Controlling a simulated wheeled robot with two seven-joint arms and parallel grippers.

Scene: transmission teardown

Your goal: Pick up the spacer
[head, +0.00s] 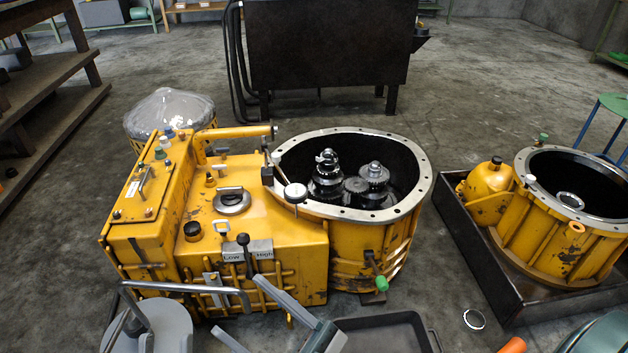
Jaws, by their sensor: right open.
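A small flat metal ring (474,319), which looks like the spacer, lies on the floor at the lower right, in front of the black tray. I cannot be sure that this ring is the spacer. My right gripper (236,305) is at the bottom centre, in front of the yellow transmission case (262,215). Its grey fingers are apart with nothing between them, well to the left of the ring.
The case's round opening holds dark gear stacks (352,185). A second yellow housing (550,235) stands in a black tray (530,305) at the right. An empty dark tray (390,332) is at the bottom centre.

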